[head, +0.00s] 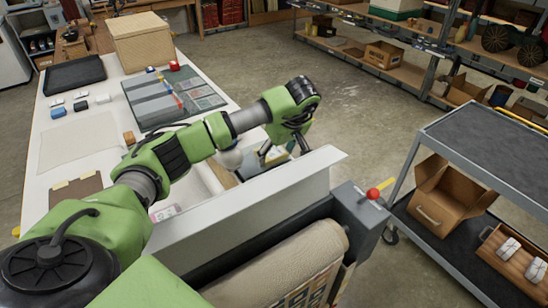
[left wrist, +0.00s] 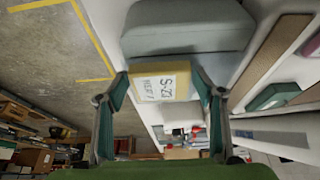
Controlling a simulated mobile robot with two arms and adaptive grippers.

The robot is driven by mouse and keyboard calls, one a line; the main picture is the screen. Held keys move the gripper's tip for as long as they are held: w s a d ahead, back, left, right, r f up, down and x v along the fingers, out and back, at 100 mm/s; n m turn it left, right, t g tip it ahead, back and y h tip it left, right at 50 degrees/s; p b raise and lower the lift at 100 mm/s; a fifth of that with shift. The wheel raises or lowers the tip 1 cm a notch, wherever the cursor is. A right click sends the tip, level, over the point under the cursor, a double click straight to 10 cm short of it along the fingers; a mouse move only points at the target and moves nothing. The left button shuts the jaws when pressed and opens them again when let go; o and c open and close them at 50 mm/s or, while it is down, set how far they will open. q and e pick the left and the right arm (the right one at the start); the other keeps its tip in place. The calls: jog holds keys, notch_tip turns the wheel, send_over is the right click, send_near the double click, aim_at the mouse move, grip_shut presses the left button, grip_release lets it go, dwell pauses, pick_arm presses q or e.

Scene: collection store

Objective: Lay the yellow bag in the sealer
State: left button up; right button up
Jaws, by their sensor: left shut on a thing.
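My left gripper (head: 284,151) reaches over the right edge of the white table, behind a tall pale panel. The left wrist view shows its two fingers closed on the sides of the yellow bag (left wrist: 151,97), which carries a white printed label. In the head view the bag is mostly hidden by the gripper and panel. A grey machine with a red-knobbed lever (head: 374,194) stands in front; I cannot tell whether it is the sealer. A rounded grey-green body (left wrist: 188,35) lies just beyond the bag in the wrist view. My right gripper is not in view.
The white table (head: 60,185) holds a lidded box (head: 143,42), a dark cushion (head: 75,75) and a grey mat (head: 205,94). A grey cart (head: 500,140) with an open carton (head: 445,207) stands at right. Open floor lies beyond the table.

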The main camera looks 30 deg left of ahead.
pick_arm(q)
jog(key=o, duration=0.9)
jog(key=shift+w, duration=0.15)
jog(key=shift+c, duration=0.2)
jog(key=o, duration=0.4)
jog(key=shift+a, duration=0.1)
jog(key=shift+c, duration=0.2)
jog(key=shift+s+r, duration=0.1)
jog(key=shift+s, duration=0.1)
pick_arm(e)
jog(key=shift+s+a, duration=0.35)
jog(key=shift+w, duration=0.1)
pick_arm(q)
jog(key=shift+w+r, duration=0.1)
jog(key=shift+r, duration=0.2)
jog(key=b+v, duration=0.1)
jog(key=v, duration=1)
jog(key=shift+r, duration=0.2)
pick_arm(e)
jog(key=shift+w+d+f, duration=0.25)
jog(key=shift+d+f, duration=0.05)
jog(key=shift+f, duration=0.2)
